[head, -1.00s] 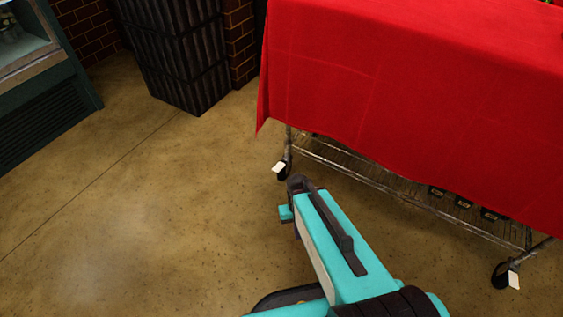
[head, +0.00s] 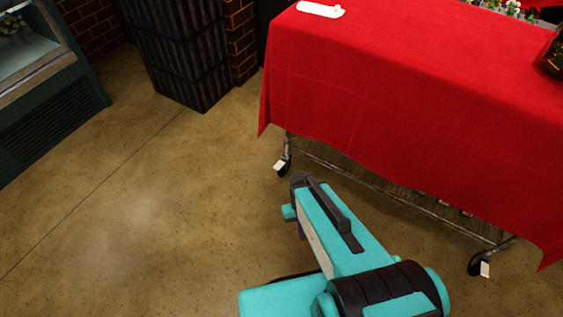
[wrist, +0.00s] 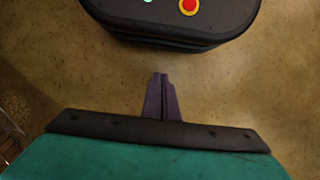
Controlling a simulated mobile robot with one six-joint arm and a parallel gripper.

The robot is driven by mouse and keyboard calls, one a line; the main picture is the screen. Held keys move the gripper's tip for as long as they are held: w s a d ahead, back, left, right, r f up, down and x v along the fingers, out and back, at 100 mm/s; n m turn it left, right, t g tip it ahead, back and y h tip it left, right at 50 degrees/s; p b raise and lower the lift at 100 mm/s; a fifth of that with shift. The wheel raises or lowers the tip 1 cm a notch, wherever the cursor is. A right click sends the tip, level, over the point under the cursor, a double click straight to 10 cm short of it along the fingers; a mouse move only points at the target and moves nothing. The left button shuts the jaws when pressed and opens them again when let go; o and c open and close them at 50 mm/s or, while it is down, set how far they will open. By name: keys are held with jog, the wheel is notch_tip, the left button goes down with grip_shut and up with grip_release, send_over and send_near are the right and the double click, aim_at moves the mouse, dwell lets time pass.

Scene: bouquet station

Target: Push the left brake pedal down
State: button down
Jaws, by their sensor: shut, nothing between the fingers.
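The left brake pedal (head: 281,165) is a small white tab on the black caster at the near left leg of the red-draped cart (head: 400,110). It sticks out toward the lower left, just above the floor. A matching white pedal (head: 485,269) is on the right caster. My gripper (wrist: 160,76) is shut and empty over bare floor in the wrist view, its dark fingers together. In the head view my teal arm hides most of it. The arm's end is below and slightly right of the left pedal in the picture, apart from it. The wrist view shows no pedal.
The cart's lower shelf (head: 340,172) shows under the cloth. A white item (head: 320,9) lies on the cart top. Black ribbed bins (head: 180,50) stand at the back, and a green display case (head: 50,95) is at the left. The floor (head: 130,200) between is clear.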

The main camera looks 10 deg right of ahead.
jog(key=s+r+p, duration=0.4)
jog(key=r+p, duration=0.3)
jog(key=p, duration=0.2)
jog(key=s+r+g+p, duration=0.1)
jog(key=s+r+p, duration=0.4)
jog(key=r+p, duration=0.3)
jog(key=shift+r+g+p, duration=0.2)
jog(key=shift+g+p, duration=0.1)
jog(key=shift+p, duration=0.4)
